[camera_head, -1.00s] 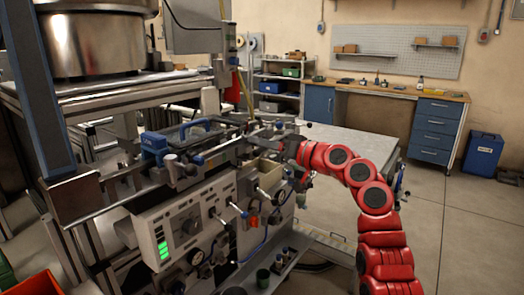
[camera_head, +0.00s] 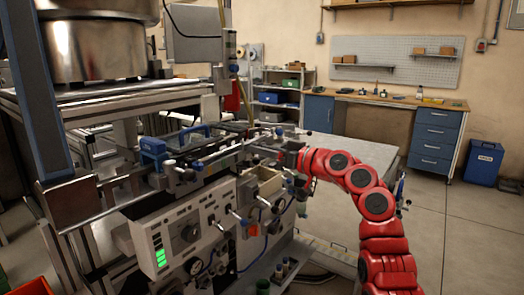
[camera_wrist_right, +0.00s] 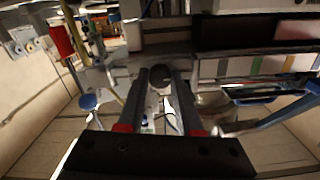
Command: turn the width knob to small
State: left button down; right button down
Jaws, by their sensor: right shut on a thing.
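My right gripper (camera_head: 281,143) reaches in from the right at the end of the red arm, against the right end of the machine's upper rail assembly. In the head view the knob is too small and hidden to tell apart. My left gripper is not in view.
The machine's front panel (camera_head: 172,236) carries a dial, gauges and a green lit display. Several small knobs and levers crowd the space below the gripper. A grey table (camera_head: 362,150) lies behind the arm.

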jog(key=shift+f, duration=0.1)
jog(key=c, duration=0.6)
grip_release()
jog(key=p+v, duration=0.1)
jog(key=v, duration=1.6)
jog(key=shift+s+d, duration=0.1)
jog(key=shift+d, duration=0.05)
